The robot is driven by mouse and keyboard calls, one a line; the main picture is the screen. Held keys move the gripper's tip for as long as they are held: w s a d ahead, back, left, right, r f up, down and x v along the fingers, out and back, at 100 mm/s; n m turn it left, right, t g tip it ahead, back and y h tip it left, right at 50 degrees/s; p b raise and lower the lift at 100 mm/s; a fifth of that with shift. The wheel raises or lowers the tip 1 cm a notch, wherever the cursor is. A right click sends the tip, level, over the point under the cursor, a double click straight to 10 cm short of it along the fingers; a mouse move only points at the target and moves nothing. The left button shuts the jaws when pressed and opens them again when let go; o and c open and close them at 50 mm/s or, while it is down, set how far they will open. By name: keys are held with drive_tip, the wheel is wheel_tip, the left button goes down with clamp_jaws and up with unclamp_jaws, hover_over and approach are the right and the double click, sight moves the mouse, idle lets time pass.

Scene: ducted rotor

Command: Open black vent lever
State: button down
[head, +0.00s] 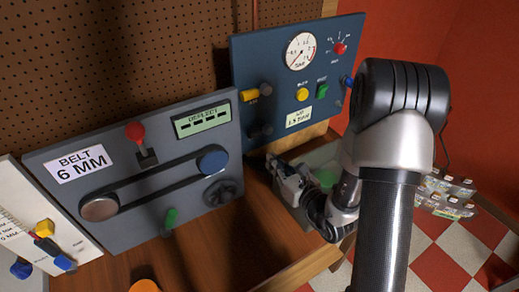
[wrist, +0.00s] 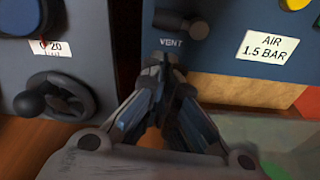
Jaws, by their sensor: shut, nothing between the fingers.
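The black vent lever (wrist: 182,22) is at the top of the wrist view, above the white word VENT on the blue panel (wrist: 225,75). In the head view my gripper (head: 273,162) is below the lever, near the panel's lower edge. I cannot tell whether the fingertips touch the panel.
The grey belt panel (head: 55,140) stands to the left, with a black handwheel (wrist: 55,98) close to my gripper's left. A grey bin (head: 318,158) is below the blue panel. An AIR 1.5 BAR label (wrist: 268,47) is at right.

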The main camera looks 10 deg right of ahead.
sight(257, 132)
drive_tip(key=b+x, duration=0.1)
drive_tip(key=x, duration=0.8)
drive_tip(key=shift+w+a, duration=0.2)
drive_tip(key=shift+w, duration=0.15)
drive_tip(key=shift+d, duration=0.15)
